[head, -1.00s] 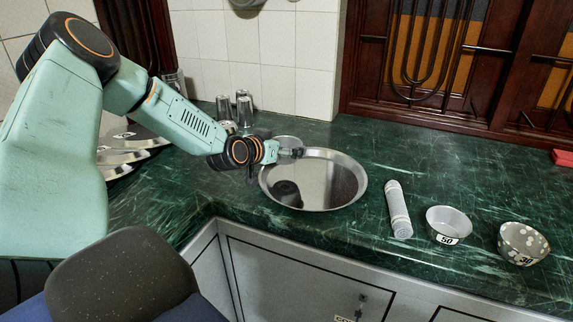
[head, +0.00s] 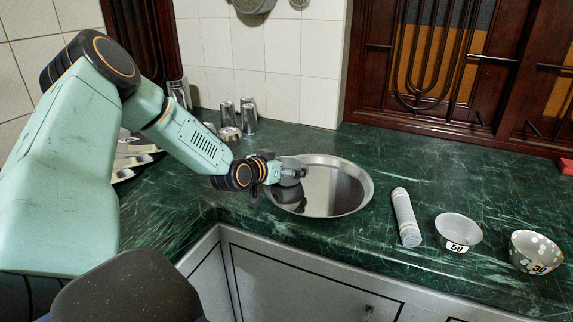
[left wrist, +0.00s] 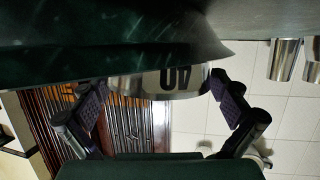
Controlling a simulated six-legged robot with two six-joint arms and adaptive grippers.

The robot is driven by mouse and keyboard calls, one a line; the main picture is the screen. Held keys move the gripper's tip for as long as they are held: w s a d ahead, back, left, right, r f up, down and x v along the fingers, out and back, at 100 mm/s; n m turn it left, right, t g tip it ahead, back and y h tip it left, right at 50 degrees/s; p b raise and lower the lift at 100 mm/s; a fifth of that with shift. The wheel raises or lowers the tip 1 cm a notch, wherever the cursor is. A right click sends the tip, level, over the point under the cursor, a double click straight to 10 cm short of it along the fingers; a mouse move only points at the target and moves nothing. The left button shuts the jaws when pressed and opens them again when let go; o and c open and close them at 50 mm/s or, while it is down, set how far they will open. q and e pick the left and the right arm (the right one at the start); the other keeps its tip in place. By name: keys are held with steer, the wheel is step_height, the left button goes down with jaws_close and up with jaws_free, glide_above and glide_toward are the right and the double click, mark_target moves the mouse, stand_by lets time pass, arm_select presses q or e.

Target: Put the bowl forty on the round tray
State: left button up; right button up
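The round tray (head: 345,205) is a shiny metal disc lying on the green counter. My left gripper (head: 291,173) is at the tray's left side in the head view. In the left wrist view its two fingers (left wrist: 160,92) are on either side of the bowl, appearing to touch it. In the head view the bowl is small and partly hidden by the gripper, so I cannot tell whether it touches the tray. My right gripper is not in view.
A grey-white cylinder (head: 405,217) lies right of the tray. Bowl fifty (head: 458,230) and spotted bowl thirty (head: 535,251) stand farther right. Metal cups (head: 248,116) are behind my left arm. Metal plates (head: 130,155) are at the left. The counter behind the tray is clear.

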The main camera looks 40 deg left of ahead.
arm_select(q)
steer(key=shift+d, duration=0.1)
steer(key=shift+s+r, duration=0.1)
steer(key=shift+r, duration=0.1)
steer(key=shift+s+r+p, duration=0.2)
steer(key=shift+p, duration=0.3)
steer(key=p+v, duration=0.4)
steer(key=shift+s+r, duration=0.2)
steer(key=shift+s, duration=0.1)
steer(key=p+v, duration=0.2)
steer(key=p, duration=0.1)
steer(key=shift+s+r, duration=0.1)
steer(key=shift+s, duration=0.2)
steer(key=p+v, duration=0.3)
steer(key=shift+p, duration=0.4)
steer(key=shift+s+p, duration=0.55)
steer(key=shift+p, duration=0.1)
